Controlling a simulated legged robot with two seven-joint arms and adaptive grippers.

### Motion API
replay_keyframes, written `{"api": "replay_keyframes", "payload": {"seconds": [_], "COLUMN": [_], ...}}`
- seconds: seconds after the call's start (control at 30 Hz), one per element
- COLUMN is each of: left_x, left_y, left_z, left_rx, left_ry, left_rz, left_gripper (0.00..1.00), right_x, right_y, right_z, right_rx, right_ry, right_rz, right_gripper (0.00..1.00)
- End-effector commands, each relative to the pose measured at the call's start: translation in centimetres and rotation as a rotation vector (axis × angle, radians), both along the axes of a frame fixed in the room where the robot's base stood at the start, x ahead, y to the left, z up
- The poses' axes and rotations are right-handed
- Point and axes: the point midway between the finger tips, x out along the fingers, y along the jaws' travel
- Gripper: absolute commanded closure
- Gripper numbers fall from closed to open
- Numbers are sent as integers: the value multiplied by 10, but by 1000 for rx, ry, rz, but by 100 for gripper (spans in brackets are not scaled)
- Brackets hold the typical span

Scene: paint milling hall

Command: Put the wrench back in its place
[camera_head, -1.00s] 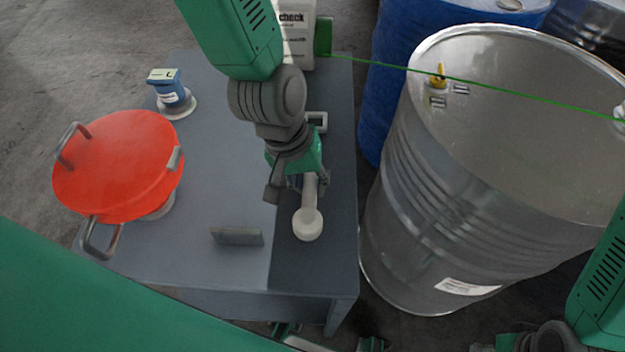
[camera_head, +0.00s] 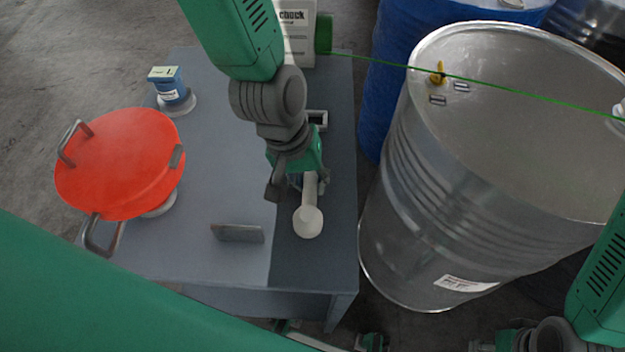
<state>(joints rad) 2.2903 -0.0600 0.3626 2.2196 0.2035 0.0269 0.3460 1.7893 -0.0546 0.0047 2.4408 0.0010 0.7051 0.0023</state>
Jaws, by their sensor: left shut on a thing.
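The wrench (camera_head: 309,212) is a pale, slim tool with a rounded, bulbous near end. It points toward me over the dark strip (camera_head: 305,268) on the right side of the grey table (camera_head: 215,150). My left gripper (camera_head: 294,187) is shut on its far part, which is partly hidden by the fingers. I cannot tell whether the wrench touches the table. A small grey bracket (camera_head: 318,120) stands beyond the gripper, partly hidden by the arm. My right gripper (camera_head: 490,345) is at the bottom edge, mostly cut off, and its jaws are unclear.
A red lidded pot (camera_head: 120,165) and a blue device (camera_head: 170,90) stand on the table's left. A small upright plate (camera_head: 237,233) stands near the front. A white container (camera_head: 298,35) is at the back. A steel drum (camera_head: 470,190) and blue drum (camera_head: 375,95) crowd the right.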

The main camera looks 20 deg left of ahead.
Motion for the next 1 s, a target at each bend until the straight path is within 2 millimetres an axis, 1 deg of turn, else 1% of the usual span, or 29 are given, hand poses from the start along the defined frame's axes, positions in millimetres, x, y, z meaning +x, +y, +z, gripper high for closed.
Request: {"api": "replay_keyframes", "payload": {"seconds": [0.07, 0.1, 0.17, 0.47, 0.57, 0.67, 1.0], "left_x": [0, 0, 0, 0, 0, 1, -2], "left_y": [0, 0, 0, 0, 2, 4, 21], "left_z": [-1, -1, -1, -1, 4, 17, 85], "left_rx": [0, 0, 0, 0, 0, 0, -1], "left_ry": [0, 0, -1, 2, -1, -4, -5], "left_rz": [0, 0, 0, 0, 1, 1, 1], "left_gripper": [100, 87, 66, 66, 66, 66, 66], "right_x": [0, 0, 0, 0, -2, -2, -2], "right_y": [0, 0, 0, 0, 0, 0, 0], "right_z": [0, 0, 0, 0, 0, 0, 1], "right_rx": [0, 0, 0, 0, 0, 0, 0], "right_ry": [0, 0, 0, 0, -2, -2, -2], "right_rz": [0, 0, 0, 0, 0, 0, 0], "right_gripper": [60, 60, 60, 60, 60, 60, 60]}}
